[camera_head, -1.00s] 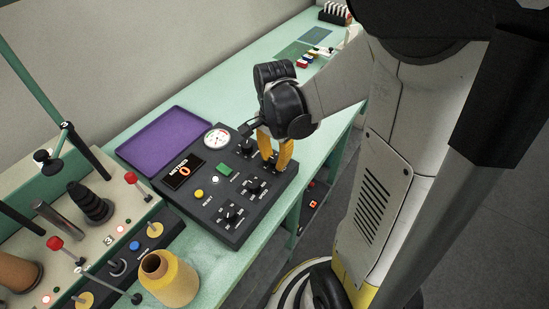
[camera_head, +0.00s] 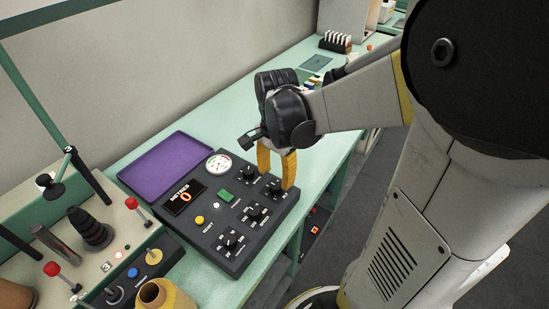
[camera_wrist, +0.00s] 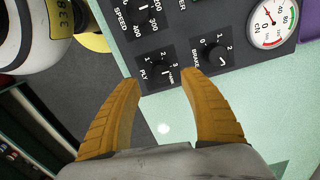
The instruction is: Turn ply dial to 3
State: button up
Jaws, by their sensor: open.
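The ply dial (camera_wrist: 159,72) is a black knob on a square plate marked 1, 2 and 3, at the panel's corner in the wrist view. Its pointer is too small to read surely, though it seems to face near the 2 to 3 side. In the head view the ply dial (camera_head: 273,188) shows just below my fingers. My gripper (camera_head: 277,165) has two yellow fingers, open and empty, raised above the dial. In the wrist view my gripper (camera_wrist: 160,82) has its fingertips on either side of the dial, apart from it.
The dark control panel (camera_head: 210,234) also bears a speed dial (camera_wrist: 142,22), a brake dial (camera_wrist: 213,53), a round gauge (camera_head: 218,163) and a red display (camera_head: 184,198) reading 0. A purple tray (camera_head: 166,160) lies behind it. A yellow cone (camera_head: 172,297) stands at the front.

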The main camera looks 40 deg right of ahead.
aim_at(276, 185)
notch_tip(276, 185, up, 8)
jog(key=shift+f, duration=0.2)
dwell(0.3)
